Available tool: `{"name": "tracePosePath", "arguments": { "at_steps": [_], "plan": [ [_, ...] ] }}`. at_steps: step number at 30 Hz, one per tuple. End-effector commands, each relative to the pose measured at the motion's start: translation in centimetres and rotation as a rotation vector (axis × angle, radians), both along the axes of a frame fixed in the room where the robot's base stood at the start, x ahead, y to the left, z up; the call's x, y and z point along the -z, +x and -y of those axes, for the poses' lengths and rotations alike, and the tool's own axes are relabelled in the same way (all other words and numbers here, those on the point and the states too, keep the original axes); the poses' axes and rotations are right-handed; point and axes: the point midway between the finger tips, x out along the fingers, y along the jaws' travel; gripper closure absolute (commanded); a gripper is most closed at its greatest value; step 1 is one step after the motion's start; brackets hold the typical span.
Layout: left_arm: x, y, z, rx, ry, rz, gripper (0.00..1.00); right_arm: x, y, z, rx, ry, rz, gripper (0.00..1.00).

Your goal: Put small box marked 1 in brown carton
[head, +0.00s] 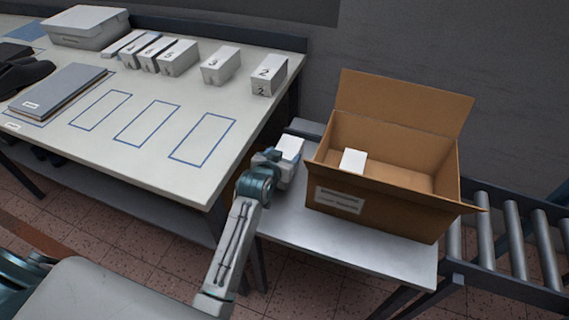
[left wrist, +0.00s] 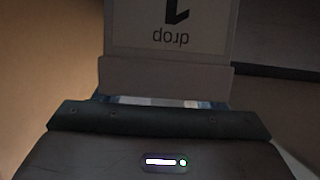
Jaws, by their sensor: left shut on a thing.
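My left gripper (head: 287,158) is shut on a small white box (head: 291,147), just left of the brown carton (head: 335,205) in the head view. In the left wrist view the box (left wrist: 170,45) stands out beyond the fingers, showing a "1" and a short word upside down. The carton is open, with its flaps spread, and stands on a low white table. A white block-like thing (head: 353,161) shows inside it near the front wall; its marking cannot be read. The held box is outside the carton. My right gripper is not in view.
Boxes marked 2 (head: 269,75) and 3 (head: 221,65) stand on the large table (head: 60,140) with several others. A grey binder-like case (head: 60,88) lies at left. A roller conveyor (head: 515,235) runs right of the carton.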

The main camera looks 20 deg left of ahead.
Motion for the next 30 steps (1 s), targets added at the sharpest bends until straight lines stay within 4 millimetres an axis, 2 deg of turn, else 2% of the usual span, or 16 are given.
{"name": "tracePosePath", "arguments": {
  "at_steps": [3,6,18,19,22,30],
  "plan": [
    [1.9,-0.1,0.0,0.000,0.000,-0.003,0.64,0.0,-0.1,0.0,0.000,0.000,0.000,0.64],
    [2.9,-0.1,0.0,0.000,0.000,-0.002,0.64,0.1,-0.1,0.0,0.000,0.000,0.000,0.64],
    [3.5,0.0,0.0,0.000,0.000,0.000,0.64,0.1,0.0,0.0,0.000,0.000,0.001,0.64],
    [3.5,-0.1,0.0,0.000,0.000,-0.001,0.33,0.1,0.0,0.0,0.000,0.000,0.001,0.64],
    [3.5,-0.1,0.0,0.000,0.000,-0.001,0.15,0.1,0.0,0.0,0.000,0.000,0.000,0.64],
    [3.4,-0.1,0.0,0.000,0.000,-0.001,0.15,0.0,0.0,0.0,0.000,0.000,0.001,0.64]
  ]
}}
